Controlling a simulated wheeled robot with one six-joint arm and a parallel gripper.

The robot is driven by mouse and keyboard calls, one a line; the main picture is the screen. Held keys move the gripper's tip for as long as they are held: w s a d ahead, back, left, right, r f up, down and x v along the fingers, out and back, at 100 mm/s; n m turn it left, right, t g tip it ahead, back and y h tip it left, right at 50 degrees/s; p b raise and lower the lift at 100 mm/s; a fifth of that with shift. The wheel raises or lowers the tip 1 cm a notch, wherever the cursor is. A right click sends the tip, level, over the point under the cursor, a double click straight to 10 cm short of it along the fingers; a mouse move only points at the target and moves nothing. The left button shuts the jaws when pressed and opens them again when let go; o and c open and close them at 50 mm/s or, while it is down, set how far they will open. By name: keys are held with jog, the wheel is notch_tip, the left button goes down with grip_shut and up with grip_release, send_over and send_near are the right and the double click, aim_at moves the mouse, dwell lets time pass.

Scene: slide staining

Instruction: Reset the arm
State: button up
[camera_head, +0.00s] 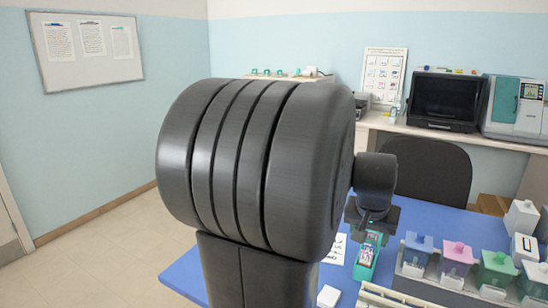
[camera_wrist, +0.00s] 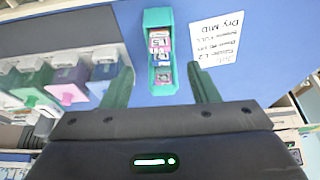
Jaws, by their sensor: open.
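The holder also shows in the head view (camera_head: 364,270), just below the end of my arm. My large dark arm links fill the middle of the head view and hide part of the table. The gripper's fingers are hard to make out in the head view.
A row of staining jars with blue, pink and green lids (camera_head: 497,262) stands in a rack at the right. A printed card (camera_wrist: 217,45) lies beside the slide holder. A dark chair (camera_head: 430,168) stands behind the table, before a counter with lab machines (camera_head: 514,108).

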aim_at(367, 252)
jog(key=x, duration=0.9)
jog(key=shift+s+f, duration=0.1)
